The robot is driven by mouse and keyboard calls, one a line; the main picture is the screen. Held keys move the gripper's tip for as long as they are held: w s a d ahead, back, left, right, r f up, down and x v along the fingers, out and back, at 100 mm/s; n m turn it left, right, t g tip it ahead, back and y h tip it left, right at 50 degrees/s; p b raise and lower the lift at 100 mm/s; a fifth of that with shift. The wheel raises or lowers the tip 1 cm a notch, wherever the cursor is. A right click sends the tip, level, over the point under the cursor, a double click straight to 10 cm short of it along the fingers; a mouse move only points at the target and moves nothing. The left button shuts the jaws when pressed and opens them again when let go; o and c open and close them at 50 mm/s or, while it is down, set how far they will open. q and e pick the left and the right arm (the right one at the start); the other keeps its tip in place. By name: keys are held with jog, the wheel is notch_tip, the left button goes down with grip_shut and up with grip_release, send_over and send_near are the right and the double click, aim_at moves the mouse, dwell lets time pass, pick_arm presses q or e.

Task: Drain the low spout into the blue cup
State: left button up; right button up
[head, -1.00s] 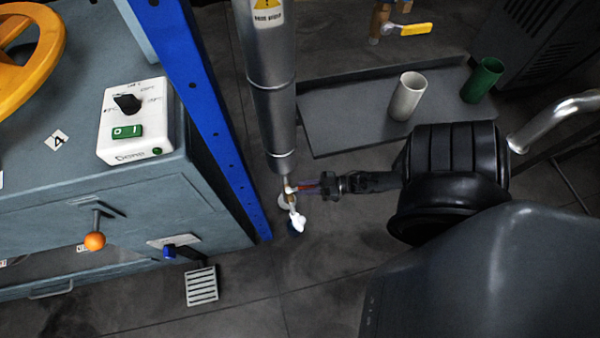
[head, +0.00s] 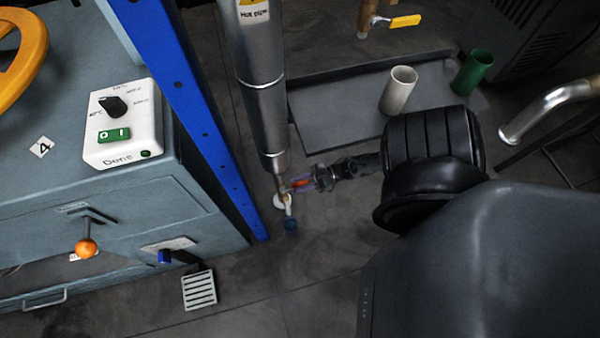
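The low spout (head: 288,209) is at the foot of the grey hot pipe (head: 262,100), low in the middle of the head view. A small red-orange valve handle (head: 301,183) sticks out to its right. My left gripper is out of view.
A blue post (head: 190,110) and the press cabinet (head: 130,220) bound the left. A yellow-handled valve (head: 403,21) hangs at the back.

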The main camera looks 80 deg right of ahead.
jog(key=shift+o, duration=1)
jog(key=v, duration=1)
jog(key=shift+s+d, duration=0.2)
jog(key=shift+s, duration=0.15)
